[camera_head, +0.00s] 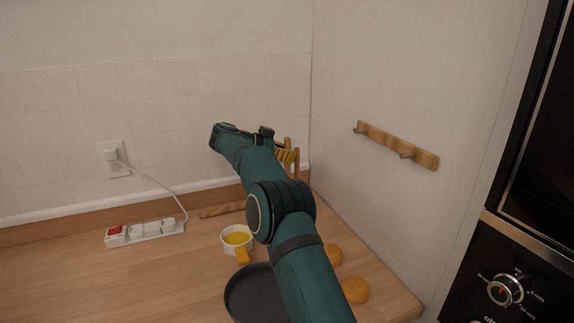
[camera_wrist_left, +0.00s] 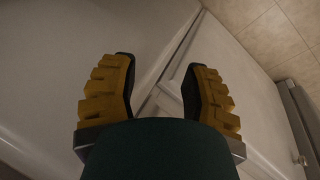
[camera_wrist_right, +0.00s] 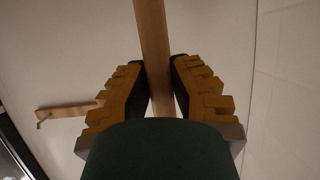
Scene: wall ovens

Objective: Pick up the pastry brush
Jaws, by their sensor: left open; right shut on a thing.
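My right gripper (camera_wrist_right: 160,90) is shut on a flat wooden handle (camera_wrist_right: 152,45), seen between its yellow fingers in the right wrist view. This looks like the pastry brush, but no bristles show. In the head view the right gripper (camera_head: 285,154) is beyond my forearm, near the back corner and above the counter. Wooden parts (camera_head: 297,160) show beside its fingers, partly hidden. My left gripper (camera_wrist_left: 160,90) is open and empty in the left wrist view, with pale panels behind it. It is not in the head view.
A dark pan (camera_head: 250,293), orange-brown round items (camera_head: 355,290), a wooden rod (camera_head: 222,210) and a power strip (camera_head: 145,232) are also there. A hook rail (camera_head: 397,145) and oven (camera_head: 510,270) are at right.

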